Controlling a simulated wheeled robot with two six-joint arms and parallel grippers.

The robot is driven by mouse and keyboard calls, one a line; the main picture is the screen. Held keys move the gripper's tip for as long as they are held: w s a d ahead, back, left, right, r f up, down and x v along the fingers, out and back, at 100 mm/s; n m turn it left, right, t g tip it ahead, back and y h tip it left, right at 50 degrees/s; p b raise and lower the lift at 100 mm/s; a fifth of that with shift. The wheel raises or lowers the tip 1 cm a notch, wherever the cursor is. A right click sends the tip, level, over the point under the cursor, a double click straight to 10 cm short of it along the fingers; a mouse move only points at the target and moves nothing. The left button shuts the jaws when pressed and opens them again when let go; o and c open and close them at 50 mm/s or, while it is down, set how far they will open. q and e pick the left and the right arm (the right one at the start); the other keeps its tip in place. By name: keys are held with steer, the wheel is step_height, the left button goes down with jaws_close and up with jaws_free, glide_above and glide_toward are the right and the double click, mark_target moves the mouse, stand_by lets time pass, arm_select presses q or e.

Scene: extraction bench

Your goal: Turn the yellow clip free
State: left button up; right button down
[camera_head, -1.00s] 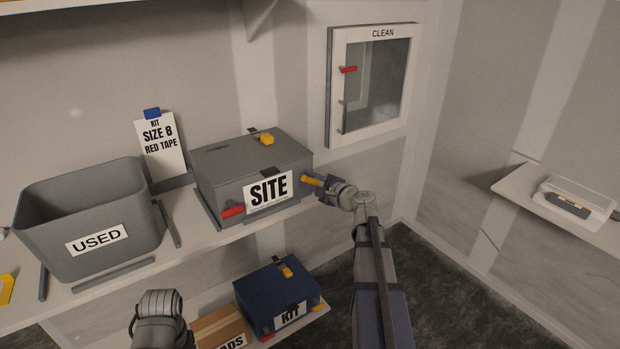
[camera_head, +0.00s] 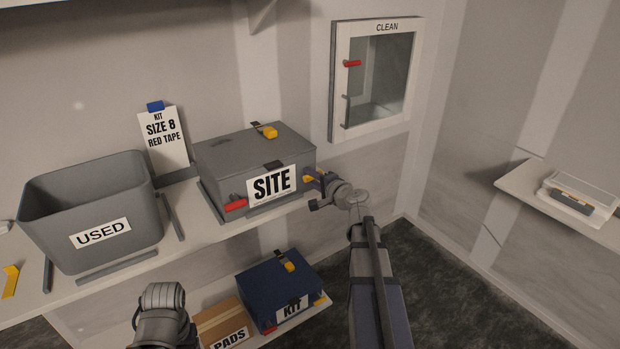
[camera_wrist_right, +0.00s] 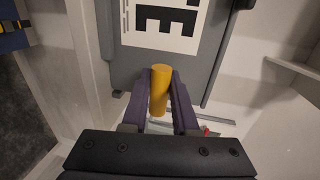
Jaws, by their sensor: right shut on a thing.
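The grey SITE box (camera_head: 232,160) stands on the shelf with its lid down. A yellow clip (camera_head: 308,179) is at the right end of its front, mostly hidden by my right gripper (camera_head: 318,189) in the head view. In the right wrist view the yellow clip (camera_wrist_right: 159,90) lies between the two purple fingers of my right gripper (camera_wrist_right: 160,105), which is shut on it. A red clip (camera_head: 235,205) is at the left end of the box front, and another yellow clip (camera_head: 270,132) is on the lid. My left arm shows at the bottom, but its gripper does not.
A grey USED bin (camera_head: 140,205) and a SIZE 8 RED TAPE card (camera_head: 162,153) stand left of the box. A blue KIT box (camera_head: 262,292) and a PADS carton (camera_head: 215,318) are on the lower shelf. The CLEAN cabinet (camera_head: 336,90) is on the back wall.

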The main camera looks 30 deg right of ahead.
steer(key=shift+d, duration=0.25)
steer(key=c, duration=0.7)
jaws_free()
steer(key=shift+w, duration=0.1)
steer(key=shift+s+r, duration=0.1)
steer(key=shift+s, duration=0.35)
steer(key=p+v, duration=0.1)
steer(key=v, duration=0.6)
steer(key=shift+p, duration=0.3)
